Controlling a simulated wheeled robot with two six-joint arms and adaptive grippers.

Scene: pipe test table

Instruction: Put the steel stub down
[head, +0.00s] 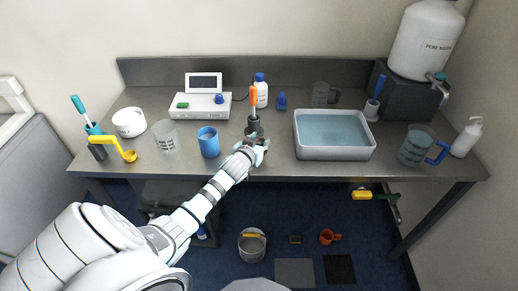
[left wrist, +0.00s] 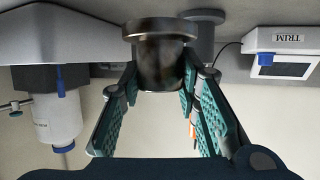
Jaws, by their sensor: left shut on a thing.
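The steel stub (left wrist: 160,62) shows in the left wrist view as a dark, stained metal cylinder with a wider flange at the picture's top. My left gripper (head: 257,145) is shut on it, with a teal padded finger on each side. The left wrist view appears upside down, so the flange is the stub's lower end. I cannot tell whether the flange touches the table. In the head view the gripper is at the front middle of the grey table (head: 285,171), and it mostly hides the stub. My right gripper is not in view.
A dark holder with an orange-handled tool (head: 253,96) stands just behind the gripper. A blue cup (head: 208,142) is to its left. A grey basin of water (head: 334,154) is close on its right. The table's front edge is near. A bucket (head: 252,247) stands on the floor.

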